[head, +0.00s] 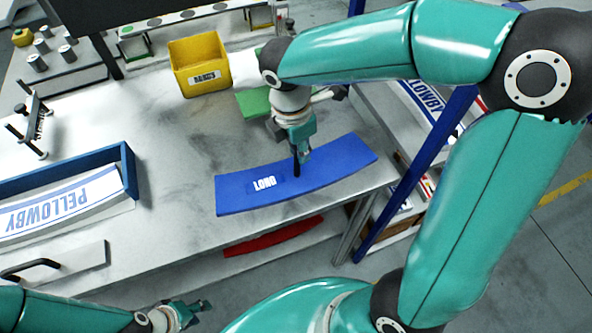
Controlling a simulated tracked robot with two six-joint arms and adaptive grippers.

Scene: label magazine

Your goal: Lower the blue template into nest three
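The blue template (335,175), a long curved strip with a white-lettered label, lies flat on or just above the pale worktop near its front right edge. My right gripper (301,160) points down at the middle of the template, its dark fingertip meeting or overlapping the upper face. Whether it grips the template is unclear from this angle. My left gripper (197,311) is low at the bottom of the view, in front of the bench and away from the template; its finger opening is too small to judge. I cannot make out which place is nest three.
A yellow bin (200,65) stands at the back, with a green piece (252,102) partly behind my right arm. A blue-walled tray (68,168) of printed labels is at left. A red curved piece (272,238) lies below the worktop. The worktop's middle is clear.

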